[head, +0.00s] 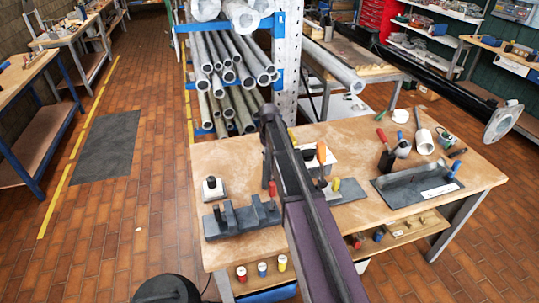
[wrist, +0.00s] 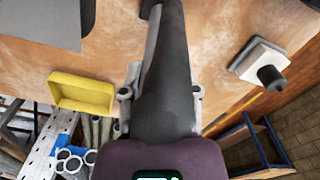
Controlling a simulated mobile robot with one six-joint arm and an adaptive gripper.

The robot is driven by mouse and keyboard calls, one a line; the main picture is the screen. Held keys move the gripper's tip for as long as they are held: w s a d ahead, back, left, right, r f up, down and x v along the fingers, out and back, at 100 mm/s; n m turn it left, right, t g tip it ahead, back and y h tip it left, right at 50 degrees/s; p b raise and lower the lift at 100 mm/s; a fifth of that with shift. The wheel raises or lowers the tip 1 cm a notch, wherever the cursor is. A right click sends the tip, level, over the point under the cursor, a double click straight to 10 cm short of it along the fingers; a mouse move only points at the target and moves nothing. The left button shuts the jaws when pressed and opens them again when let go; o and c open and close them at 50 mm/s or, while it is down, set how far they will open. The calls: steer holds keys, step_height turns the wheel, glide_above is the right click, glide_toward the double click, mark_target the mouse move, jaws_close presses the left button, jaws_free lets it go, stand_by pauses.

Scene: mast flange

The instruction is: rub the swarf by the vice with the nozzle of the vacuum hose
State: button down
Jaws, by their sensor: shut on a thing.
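In the wrist view my gripper (wrist: 160,95) is shut on a thick dark tube, which I take for the nozzle of the vacuum hose (wrist: 172,55). The tube runs up to the top edge, so its tip is out of sight there. In the head view my arm reaches over the bench and partly hides what lies behind it. A grey vice-like block with upright jaws (head: 240,219) stands at the bench's front left, left of my arm. I cannot make out swarf beside it in either view. I cannot tell whether the nozzle touches anything.
The wooden bench (head: 410,215) carries a white block with a black knob (head: 212,189), also seen in the wrist view (wrist: 247,60). A grey tray (head: 385,189) and several tools lie at the right. A yellow tray (wrist: 82,92) shows in the wrist view. A pipe rack (head: 291,70) stands behind.

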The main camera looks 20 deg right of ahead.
steer(key=a, duration=0.4)
stand_by(0.4)
steer(key=shift+d, duration=0.1)
steer(key=shift+r+p, duration=2.95)
steer(key=shift+r, duration=0.1)
steer(key=shift+r+p, duration=1.4)
steer(key=shift+p, duration=0.15)
steer(key=shift+f, duration=0.1)
